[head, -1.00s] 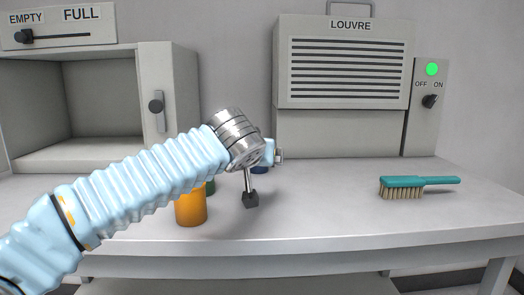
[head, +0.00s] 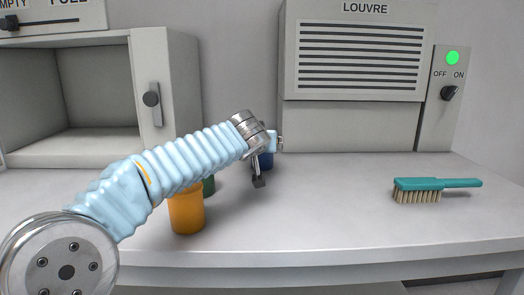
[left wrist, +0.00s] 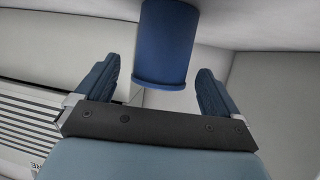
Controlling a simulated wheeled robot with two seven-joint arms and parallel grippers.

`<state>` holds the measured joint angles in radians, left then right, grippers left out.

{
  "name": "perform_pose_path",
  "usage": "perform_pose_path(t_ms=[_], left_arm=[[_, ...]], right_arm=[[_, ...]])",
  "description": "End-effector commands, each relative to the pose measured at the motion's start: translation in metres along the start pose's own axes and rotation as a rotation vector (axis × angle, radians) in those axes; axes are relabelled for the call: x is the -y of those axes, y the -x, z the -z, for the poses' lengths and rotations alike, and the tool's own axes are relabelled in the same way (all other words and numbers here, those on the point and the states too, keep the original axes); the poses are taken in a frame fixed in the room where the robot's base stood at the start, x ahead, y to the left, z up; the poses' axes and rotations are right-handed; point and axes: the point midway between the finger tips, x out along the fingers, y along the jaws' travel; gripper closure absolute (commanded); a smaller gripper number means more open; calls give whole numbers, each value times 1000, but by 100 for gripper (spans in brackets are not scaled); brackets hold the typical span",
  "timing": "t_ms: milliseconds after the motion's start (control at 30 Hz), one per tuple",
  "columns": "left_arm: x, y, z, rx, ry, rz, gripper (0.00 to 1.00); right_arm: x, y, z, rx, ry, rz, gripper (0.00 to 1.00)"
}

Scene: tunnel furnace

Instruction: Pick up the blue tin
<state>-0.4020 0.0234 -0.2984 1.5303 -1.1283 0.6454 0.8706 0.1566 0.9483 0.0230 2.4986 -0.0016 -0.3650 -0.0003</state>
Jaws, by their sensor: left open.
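The blue tin (head: 266,160) stands on the bench in the head view, mostly hidden behind my left gripper (head: 260,172). In the left wrist view the blue tin (left wrist: 168,42) is ahead of the palm, centred between the two spread fingers of my left gripper (left wrist: 157,70). There is a gap on each side, and I see no contact. The left gripper is open and empty. My right gripper is not in view.
An orange tin (head: 186,212) stands under my left forearm, with a green tin (head: 208,186) behind it, partly hidden. A teal brush (head: 430,186) lies at right. The louvre unit (head: 360,70) and open furnace chamber (head: 70,105) stand behind.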

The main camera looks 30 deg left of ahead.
Motion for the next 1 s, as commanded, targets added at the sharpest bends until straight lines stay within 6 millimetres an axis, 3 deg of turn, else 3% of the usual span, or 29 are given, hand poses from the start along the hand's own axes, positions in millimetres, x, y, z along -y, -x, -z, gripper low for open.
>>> perform_pose_path(t_ms=[200, 467, 900, 1000], left_arm=[[1, -29, 1, 1, 1, 1, 4], [1, -32, -1, 1, 1, 0, 6], [1, -31, 0, -1, 1, -1, 71], [1, -31, 0, -1, 1, -1, 72]], right_arm=[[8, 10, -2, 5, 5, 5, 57], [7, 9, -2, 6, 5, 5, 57], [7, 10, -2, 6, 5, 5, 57], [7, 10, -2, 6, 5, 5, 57]])
